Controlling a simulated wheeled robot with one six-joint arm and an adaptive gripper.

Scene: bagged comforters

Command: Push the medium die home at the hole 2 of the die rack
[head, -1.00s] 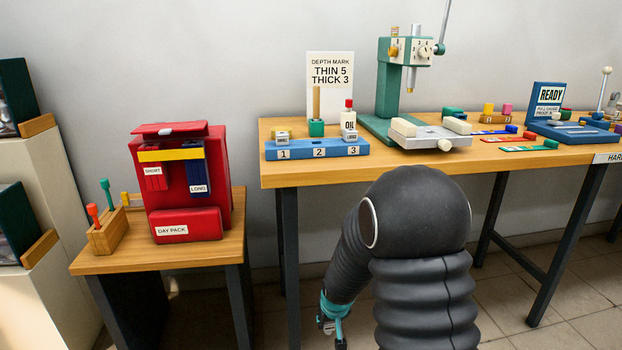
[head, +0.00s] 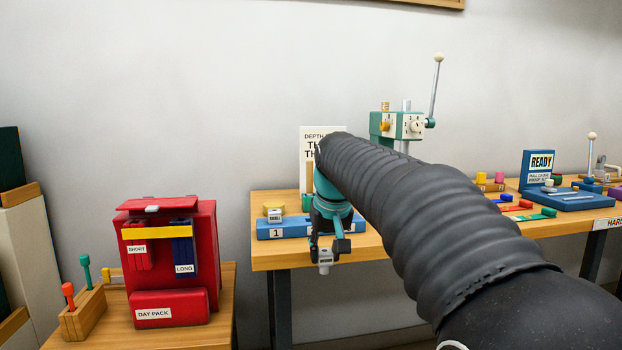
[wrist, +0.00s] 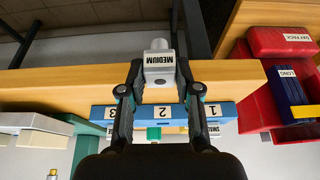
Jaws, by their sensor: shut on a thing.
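My gripper (head: 326,246) is shut on the grey medium die (head: 325,262), which hangs just in front of the bench edge. In the wrist view the die's MEDIUM label (wrist: 158,58) shows upside down between the two fingers (wrist: 160,72). The blue die rack (head: 294,230) stands on the bench beyond the gripper. Its front numbers 3, 2 and 1 show in the wrist view, with number 2 (wrist: 164,113) between the fingers. A small die (head: 274,217) sits at hole 1. In the head view my arm and gripper hide holes 2 and 3.
A green-based item (wrist: 153,133) shows past the middle of the rack. The depth mark sign (head: 308,150) stands behind it. A green press (head: 401,124) is partly hidden by my arm. A red day pack (head: 170,262) sits on the lower table at left.

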